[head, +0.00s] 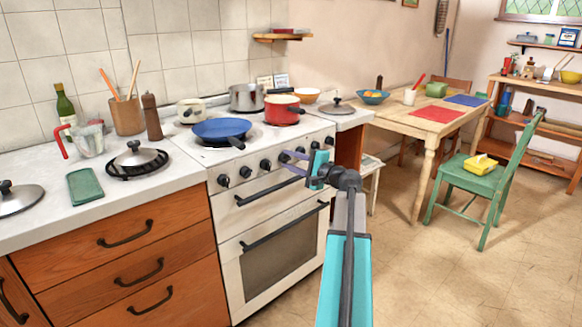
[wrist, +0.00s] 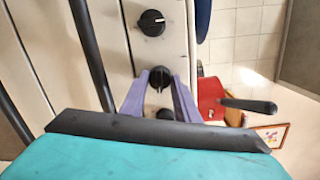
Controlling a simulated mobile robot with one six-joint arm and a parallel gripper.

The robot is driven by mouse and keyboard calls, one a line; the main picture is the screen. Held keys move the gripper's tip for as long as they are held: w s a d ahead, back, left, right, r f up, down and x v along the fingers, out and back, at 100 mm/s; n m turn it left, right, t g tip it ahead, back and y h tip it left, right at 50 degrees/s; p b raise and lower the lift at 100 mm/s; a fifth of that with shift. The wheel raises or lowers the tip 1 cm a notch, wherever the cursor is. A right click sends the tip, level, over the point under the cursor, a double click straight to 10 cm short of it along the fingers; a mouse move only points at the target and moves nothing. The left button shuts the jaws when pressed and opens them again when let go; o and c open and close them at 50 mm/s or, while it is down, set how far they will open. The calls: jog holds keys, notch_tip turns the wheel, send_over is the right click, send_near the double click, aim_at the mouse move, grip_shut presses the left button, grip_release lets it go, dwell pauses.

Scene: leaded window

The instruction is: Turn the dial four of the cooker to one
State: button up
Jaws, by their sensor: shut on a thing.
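The cooker (head: 285,235) is white with a row of black dials along its front panel. My gripper (head: 284,160) reaches this panel with its purple fingers at a dial near the middle of the row, which looks like dial four. In the wrist view my gripper (wrist: 159,86) has one finger on each side of that black dial (wrist: 160,76), shut on it. The dial's pale pointer line runs roughly up and down in that view. Its number marks are too small to read. A free dial (wrist: 152,22) shows above it, and another (wrist: 190,113) is partly hidden by a finger.
The oven door handle (head: 285,226) runs below the panel.

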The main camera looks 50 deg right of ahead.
jog(key=n+b, duration=0.3)
jog(key=shift+f, duration=0.15)
jog(key=shift+a+n+g+h+b, duration=0.1)
jog(key=shift+n+g+h+b, duration=0.2)
jog(key=shift+n+b, duration=1.05)
jog(key=shift+r+n, duration=0.2)
jog(key=shift+n, duration=0.15)
jog(key=o, duration=1)
jog(key=shift+o, duration=0.2)
jog(key=shift+s+p, duration=0.15)
jog(key=shift+p, duration=0.15)
jog(key=s+r+p, duration=0.1)
jog(key=s+p, duration=0.1)
jog(key=s, duration=1.1)
jog(key=shift+s+a, duration=0.15)
jog(key=shift+s, duration=0.1)
